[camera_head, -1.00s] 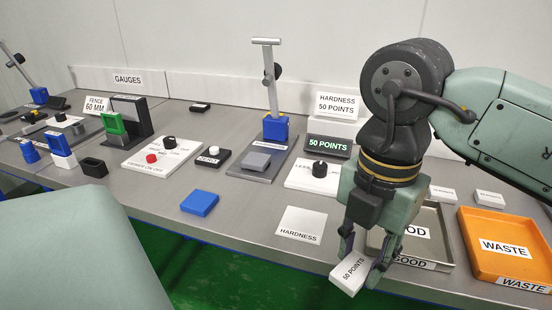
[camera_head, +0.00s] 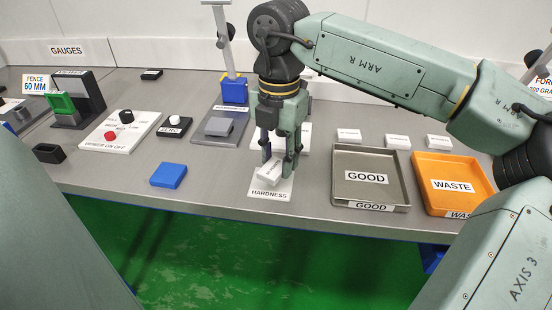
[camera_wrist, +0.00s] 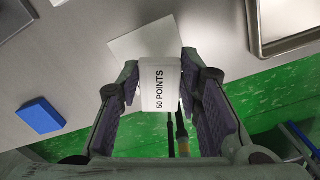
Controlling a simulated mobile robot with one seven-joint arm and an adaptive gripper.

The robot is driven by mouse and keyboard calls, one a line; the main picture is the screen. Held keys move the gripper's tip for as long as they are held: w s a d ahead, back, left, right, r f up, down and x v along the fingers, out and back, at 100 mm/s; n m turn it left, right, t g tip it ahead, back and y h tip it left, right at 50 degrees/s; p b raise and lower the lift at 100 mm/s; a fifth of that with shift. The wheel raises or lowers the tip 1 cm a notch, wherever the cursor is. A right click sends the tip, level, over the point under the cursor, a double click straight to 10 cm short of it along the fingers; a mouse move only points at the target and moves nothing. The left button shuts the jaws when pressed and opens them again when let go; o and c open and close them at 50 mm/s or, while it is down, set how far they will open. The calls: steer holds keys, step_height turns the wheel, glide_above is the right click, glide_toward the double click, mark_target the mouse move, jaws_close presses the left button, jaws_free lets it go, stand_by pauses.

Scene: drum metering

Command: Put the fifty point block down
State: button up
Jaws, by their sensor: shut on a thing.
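The fifty point block (camera_head: 270,173) is white and sits between the fingers of my gripper (camera_head: 278,168), which is shut on it. In the wrist view the block (camera_wrist: 161,84) shows its "50 POINTS" label between the two finger pads. In the head view it is over the white HARDNESS card (camera_head: 272,190) near the table's front edge. The card also shows in the wrist view (camera_wrist: 140,42), beyond the block. I cannot tell whether the block touches the card.
A grey GOOD tray (camera_head: 340,160) and an orange WASTE tray (camera_head: 480,178) stand to the right. A blue block (camera_head: 168,175) lies to the left. The hardness stand (camera_head: 233,90) is behind. Small white blocks (camera_head: 397,142) lie behind the trays.

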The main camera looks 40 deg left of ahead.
mark_target(276, 158)
steer(key=shift+w+a+f+p, duration=0.15)
steer(key=shift+w+a+p, duration=0.2)
steer(key=shift+a, duration=0.2)
steer(key=shift+f+p, duration=0.35)
steer(key=shift+f, duration=1.35)
steer(key=shift+f, duration=0.15)
steer(key=o, duration=1)
steer(key=shift+r, duration=0.3)
step_height(276, 158, up, 12)
steer(key=shift+f+b, duration=0.1)
steer(key=shift+b, duration=0.65)
steer(key=shift+s, duration=0.1)
